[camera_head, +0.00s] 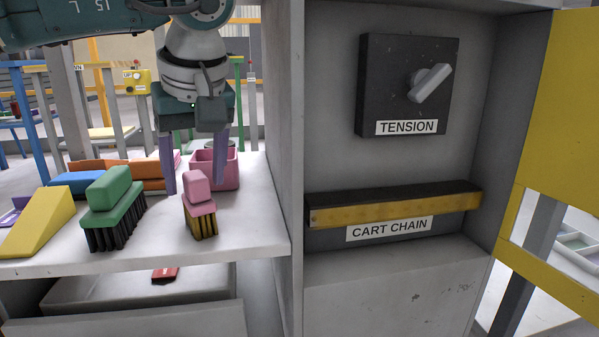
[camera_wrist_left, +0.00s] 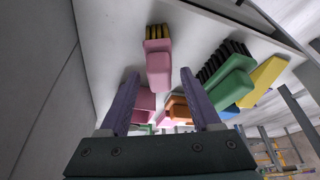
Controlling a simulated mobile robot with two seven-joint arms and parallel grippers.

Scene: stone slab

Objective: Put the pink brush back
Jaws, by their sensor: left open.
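The pink brush (camera_head: 199,198) stands on the white shelf, bristles down, near its front right part. Its pink handle is up and its bristles are yellow-brown. It also shows in the left wrist view (camera_wrist_left: 158,65). A pink open box (camera_head: 227,170) sits behind it, to the right. My left gripper (camera_head: 194,172) is open, pointing down, with its purple fingers behind and to either side of the brush in the head view. In the left wrist view the open fingers (camera_wrist_left: 160,80) have nothing gripped between them. My right gripper is not in view.
A green brush (camera_head: 112,210) and a yellow wedge (camera_head: 38,222) stand left on the shelf (camera_head: 235,240). Blue (camera_head: 76,182) and orange (camera_head: 148,170) blocks lie behind. A grey panel wall (camera_head: 285,120) bounds the shelf on the right.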

